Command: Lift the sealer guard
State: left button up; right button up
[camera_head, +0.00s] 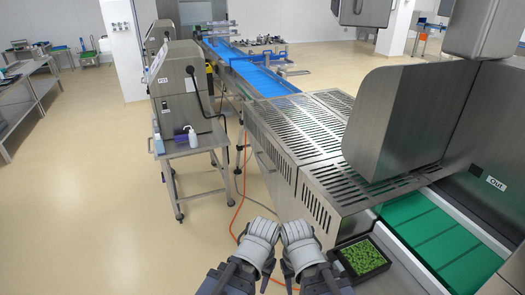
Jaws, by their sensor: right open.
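A large brushed-steel hood (392,120), which looks like the sealer guard, stands at the right over the machine. Its lower edge is close above the slatted steel top (335,185), and I cannot tell whether it is fully down. No handle on it is clear to me. My right gripper (279,226) is at the bottom centre, its two grey fingers apart with nothing between them. It is in front of the machine's near side, to the lower left of the hood and apart from it. My left gripper is not in view.
A black tray of green pieces (364,257) is right of my gripper, beside a green belt (435,245). A blue conveyor (265,80) runs to the back. A steel cart (190,145) holds bottles. An orange hose (238,205) lies on the floor; floor at left is clear.

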aim_at(287, 154)
jog(key=i+j+z, duration=0.1)
jog(key=i+j, duration=0.3)
jog(key=i+j+z, duration=0.1)
jog(key=i+j, duration=0.25)
jog(key=j, duration=0.15)
jog(key=i+j+z, duration=0.1)
jog(key=i+j, duration=0.25)
jog(key=j, duration=0.1)
